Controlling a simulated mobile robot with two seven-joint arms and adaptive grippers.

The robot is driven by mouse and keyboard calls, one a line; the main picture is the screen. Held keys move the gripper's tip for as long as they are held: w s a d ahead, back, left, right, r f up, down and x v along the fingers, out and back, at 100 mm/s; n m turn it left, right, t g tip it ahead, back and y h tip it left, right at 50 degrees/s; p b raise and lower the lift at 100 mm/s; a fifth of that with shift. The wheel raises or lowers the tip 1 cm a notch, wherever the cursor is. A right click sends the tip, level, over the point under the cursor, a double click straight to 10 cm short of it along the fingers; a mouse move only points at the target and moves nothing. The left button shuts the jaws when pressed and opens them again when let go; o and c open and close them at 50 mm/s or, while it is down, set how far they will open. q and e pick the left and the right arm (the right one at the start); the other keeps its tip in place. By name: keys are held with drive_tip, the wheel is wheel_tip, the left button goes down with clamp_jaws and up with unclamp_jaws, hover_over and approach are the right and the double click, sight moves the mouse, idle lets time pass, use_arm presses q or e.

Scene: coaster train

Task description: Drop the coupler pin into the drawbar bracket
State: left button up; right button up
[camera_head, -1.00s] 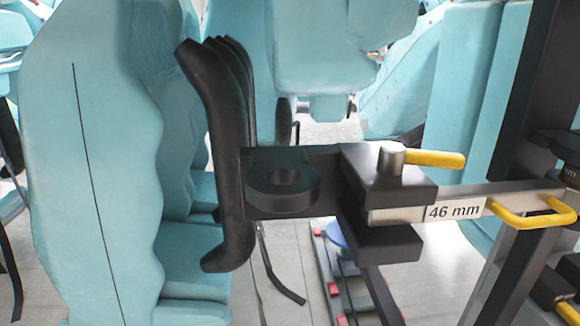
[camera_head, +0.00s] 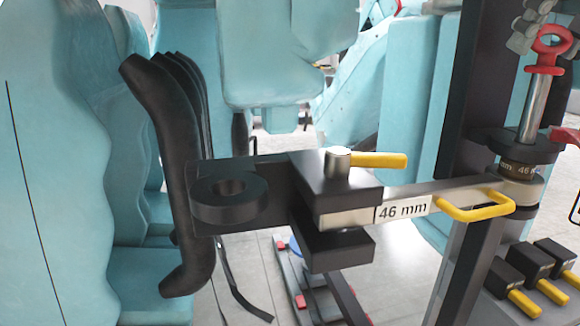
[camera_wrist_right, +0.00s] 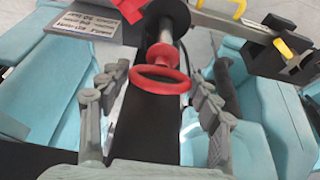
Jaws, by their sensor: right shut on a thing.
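The coupler pin (camera_head: 534,108) is a steel shaft with a red ring handle (camera_head: 552,45). It stands nearly upright, slightly tilted, at the right of the head view. Its lower part enters the dark round top plate of the drawbar bracket (camera_head: 512,143); its tip is hidden. A band marked 46 and the drawbar's steel end (camera_head: 518,188) lie below that plate. My right gripper (camera_head: 528,30) is at the red handle, shut on the coupler pin. In the right wrist view its grey fingers (camera_wrist_right: 160,82) flank the red ring. My left gripper is not in view.
The drawbar, labelled 46 mm (camera_head: 403,208), runs left to a dark clevis (camera_head: 312,180) with a yellow-handled pin (camera_head: 378,160). A yellow loop handle (camera_head: 472,212) sticks out below the bar. Several dark blocks with yellow handles (camera_head: 535,258) sit at lower right. Teal seats fill the background.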

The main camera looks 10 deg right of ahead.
sight(550, 83)
drive_tip(key=shift+f+b, duration=1)
drive_tip(key=shift+f, duration=3)
drive_tip(key=o, duration=1.6)
drive_tip(key=v, duration=1.2)
